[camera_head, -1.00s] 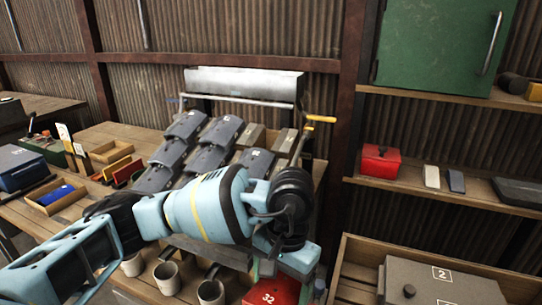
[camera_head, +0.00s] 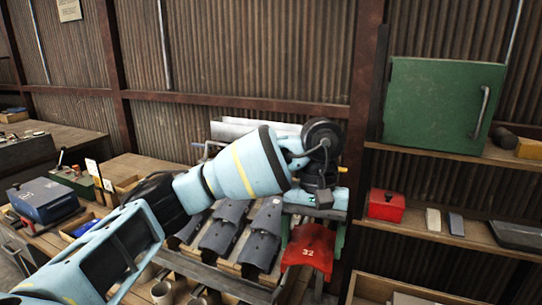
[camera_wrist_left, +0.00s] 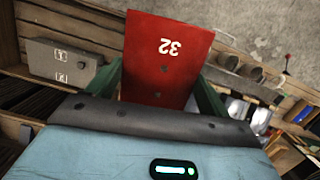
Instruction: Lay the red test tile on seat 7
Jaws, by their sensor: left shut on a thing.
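The red test tile (camera_head: 308,254), marked 32, hangs from my left gripper (camera_head: 312,228). The gripper's green fingers are shut on the tile's two side edges. The tile also shows in the left wrist view (camera_wrist_left: 166,62), between the green fingers (camera_wrist_left: 160,85). In the head view it is held up at the right end of a rack with rows of grey tiles (camera_head: 227,228). My left arm hides part of this rack. I cannot make out a number 7 on any seat. My right gripper is not in view.
A red box (camera_head: 385,205) and small blocks stand on the right shelf, with a green cabinet (camera_head: 440,103) above. A grey numbered box (camera_wrist_left: 66,60) is at the left in the wrist view. A blue box (camera_head: 44,200) is on the left bench.

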